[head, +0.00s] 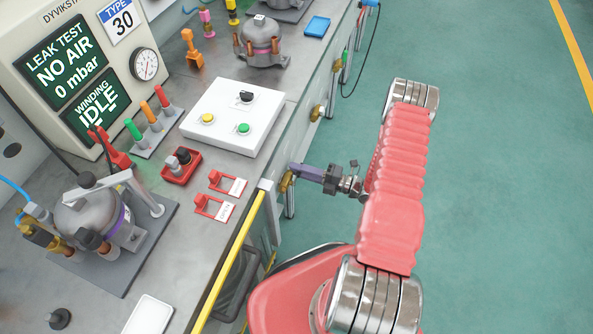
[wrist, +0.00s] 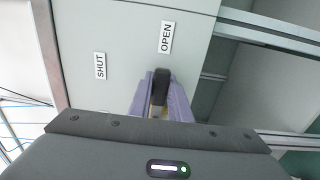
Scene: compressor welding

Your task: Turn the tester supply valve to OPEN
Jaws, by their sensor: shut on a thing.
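The tester supply valve's black handle (wrist: 161,80) shows in the wrist view on a pale panel, between the purple jaws of my gripper (wrist: 160,95). My gripper is shut on the handle. The handle's end lies just below the OPEN label (wrist: 166,37); the SHUT label (wrist: 100,66) is to its left. The valve body is mostly hidden by the jaws. In the head view my gripper (head: 300,170) reaches left to the bench front, at a brass fitting (head: 286,181). The tester (head: 90,60) reads NO AIR, 0 mbar, and winding IDLE.
A yellow bar (head: 230,262) runs along the bench front below my gripper. On the bench are a white button box (head: 233,116), red lockout tags (head: 212,208) and a compressor (head: 92,222). The green floor (head: 500,200) to the right is clear.

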